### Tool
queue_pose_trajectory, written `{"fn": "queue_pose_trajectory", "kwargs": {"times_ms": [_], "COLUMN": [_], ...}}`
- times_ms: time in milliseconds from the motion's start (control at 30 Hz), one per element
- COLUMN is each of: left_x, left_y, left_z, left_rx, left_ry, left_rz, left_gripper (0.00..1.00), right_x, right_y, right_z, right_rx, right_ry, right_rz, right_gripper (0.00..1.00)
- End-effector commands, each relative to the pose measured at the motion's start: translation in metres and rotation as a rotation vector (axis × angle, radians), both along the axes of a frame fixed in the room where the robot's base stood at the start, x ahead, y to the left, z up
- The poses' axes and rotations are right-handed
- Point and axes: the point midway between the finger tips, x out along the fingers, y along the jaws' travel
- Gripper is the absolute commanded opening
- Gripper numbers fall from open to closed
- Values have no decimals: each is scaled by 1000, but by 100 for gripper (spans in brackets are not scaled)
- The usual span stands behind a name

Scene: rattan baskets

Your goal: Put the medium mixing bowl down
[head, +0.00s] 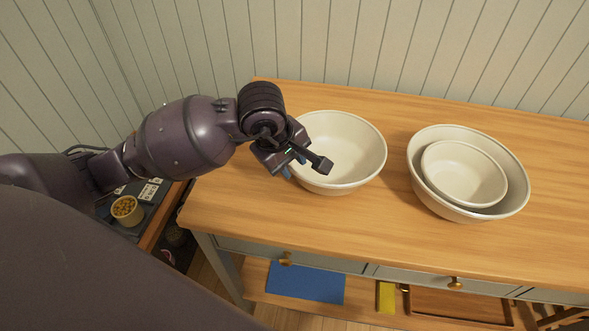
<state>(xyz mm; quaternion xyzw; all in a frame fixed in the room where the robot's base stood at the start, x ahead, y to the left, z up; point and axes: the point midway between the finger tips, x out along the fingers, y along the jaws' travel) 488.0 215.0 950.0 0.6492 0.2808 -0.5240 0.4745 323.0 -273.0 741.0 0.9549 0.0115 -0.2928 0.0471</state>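The medium mixing bowl (350,150), cream-white and round, appears to stand upright on the wooden tabletop at the left of the other bowls. My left gripper (304,168) is at its left rim. One dark fingertip is over the inside of the bowl and the other side is outside the rim. The fingers look spread apart, with the rim between them. The contact with the rim and the underside of the bowl are hidden. My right gripper is out of view.
A large cream bowl (428,195) with a smaller bowl (465,174) nested in it stands to the right, a gap away. The wooden table (400,240) is clear in front. A panelled wall (330,45) is behind. A small yellow cup (126,210) stands lower left.

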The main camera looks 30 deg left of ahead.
Motion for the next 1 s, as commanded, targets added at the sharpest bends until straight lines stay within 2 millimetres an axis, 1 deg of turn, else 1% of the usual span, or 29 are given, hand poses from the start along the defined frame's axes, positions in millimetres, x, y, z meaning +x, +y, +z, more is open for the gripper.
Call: {"fn": "queue_pose_trajectory", "kwargs": {"times_ms": [33, 200, 400, 567, 1000], "left_x": [-2, -11, -18, -20, -20], "left_y": [2, 6, 8, 9, 9], "left_z": [13, 41, 60, 65, 65], "left_rx": [1, 2, 0, 0, -1], "left_ry": [-6, -4, -1, 0, 0], "left_rz": [-2, -1, 0, 0, 0], "left_gripper": [32, 32, 32, 32, 32], "right_x": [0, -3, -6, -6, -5], "right_y": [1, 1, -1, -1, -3], "right_z": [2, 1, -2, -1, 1], "right_rx": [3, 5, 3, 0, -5], "right_ry": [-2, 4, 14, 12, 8], "right_rz": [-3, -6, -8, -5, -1], "right_gripper": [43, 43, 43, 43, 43]}}
